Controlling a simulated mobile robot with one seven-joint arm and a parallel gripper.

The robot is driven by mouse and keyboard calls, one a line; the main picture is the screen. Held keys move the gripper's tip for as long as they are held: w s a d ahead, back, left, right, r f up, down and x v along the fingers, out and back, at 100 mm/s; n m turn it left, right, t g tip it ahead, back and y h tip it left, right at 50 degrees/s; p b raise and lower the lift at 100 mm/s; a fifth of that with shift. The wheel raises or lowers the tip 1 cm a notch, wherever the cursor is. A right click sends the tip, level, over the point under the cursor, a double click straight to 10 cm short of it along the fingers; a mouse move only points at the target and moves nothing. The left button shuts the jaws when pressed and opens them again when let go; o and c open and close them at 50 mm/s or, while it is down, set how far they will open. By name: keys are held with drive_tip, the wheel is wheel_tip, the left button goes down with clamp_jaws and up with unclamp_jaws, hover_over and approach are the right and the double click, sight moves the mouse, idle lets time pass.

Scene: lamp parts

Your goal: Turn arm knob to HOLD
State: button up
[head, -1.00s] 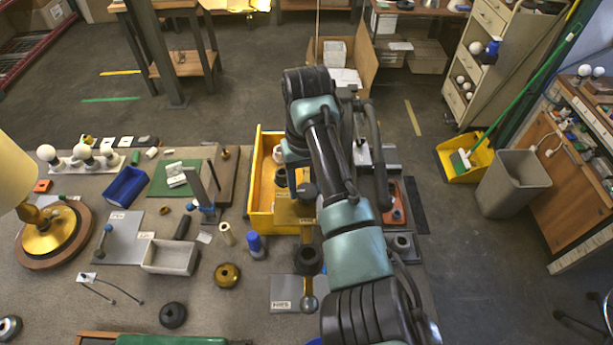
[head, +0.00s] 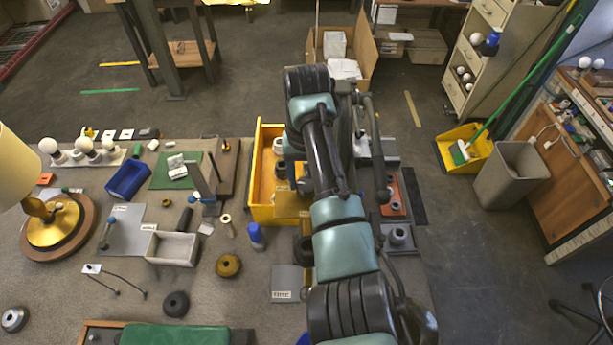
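A dark round knob (head: 304,249) on a brass arm fixture shows only in part, left of my arm's teal link. The brass bar (head: 303,215) runs towards it beside the yellow bin. A dark ball end (head: 305,292) peeks out below, over a grey plate (head: 287,278) with a small label (head: 282,295) too small to read surely. Most of the fixture is hidden behind my arm. I cannot tell where the knob points, and no HOLD mark can be read. My gripper is hidden behind my own arm links, so its fingers and any contact do not show.
A yellow bin (head: 262,213) stands just left of my arm. A blue-capped bottle (head: 256,237), a brass ring (head: 228,265) and a white tray (head: 171,249) lie further left. A grey block (head: 398,238) with a dark ring stands right of my arm.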

drive_tip(key=o, duration=0.4)
drive_tip(key=shift+o, duration=0.2)
drive_tip(key=shift+r, duration=0.15)
drive_tip(key=shift+r, duration=0.3)
wheel_tip(320, 180, up, 12)
drive_tip(key=p, duration=0.3)
